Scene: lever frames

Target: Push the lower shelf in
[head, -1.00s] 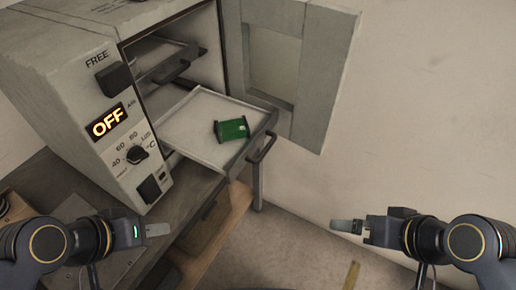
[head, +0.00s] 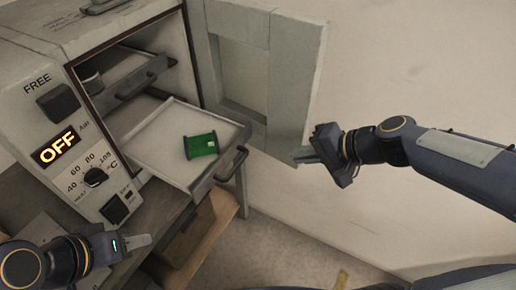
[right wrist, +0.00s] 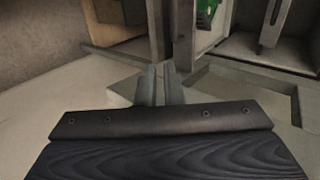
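The lower shelf (head: 160,147) is a pale tray pulled well out of the grey oven (head: 55,115), with a dark bar handle (head: 231,163) on its front. A green spool (head: 201,145) lies on it. The green spool also shows at the top of the right wrist view (right wrist: 206,12). My right gripper (head: 302,155) is in front of the oven's open door, right of the shelf handle and apart from it. Its fingers (right wrist: 160,84) look closed together with nothing between them. My left gripper (head: 138,241) is low at the left, below the oven's front, its fingers together and empty.
An upper shelf (head: 135,85) sits inside the oven. The open door (head: 265,70) stands to the right of the cavity, behind my right gripper. The control panel reads OFF. The oven is on a bench; open floor (head: 275,262) lies below right.

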